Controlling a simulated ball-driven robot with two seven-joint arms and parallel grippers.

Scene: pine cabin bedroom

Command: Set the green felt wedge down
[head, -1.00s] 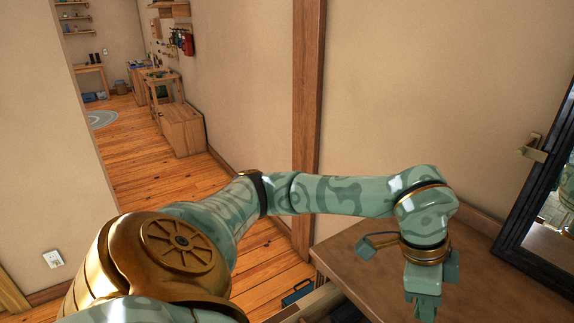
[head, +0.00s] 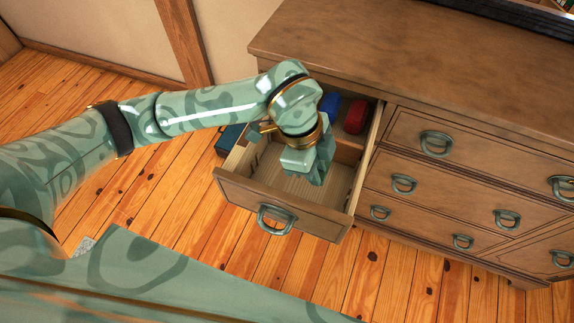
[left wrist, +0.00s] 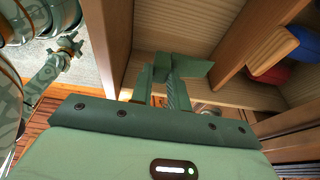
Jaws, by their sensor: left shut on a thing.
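My left gripper (head: 318,172) is over the open drawer (head: 285,207) of the wooden dresser, pointing down into its front part. In the left wrist view the jaws (left wrist: 165,88) are shut on a dark green piece, the green felt wedge (left wrist: 195,68), which sticks out to the right past the fingertips. In the head view the wedge cannot be told apart from the green gripper. Whether it touches the drawer floor cannot be told.
A blue item (head: 330,104) and a red item (head: 355,117) lie in the drawer's back compartment, behind a wooden divider. The drawer walls stand close around my gripper. The dresser top (head: 390,50) is mostly bare. A dark teal box (head: 230,139) is on the floor left of the drawer.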

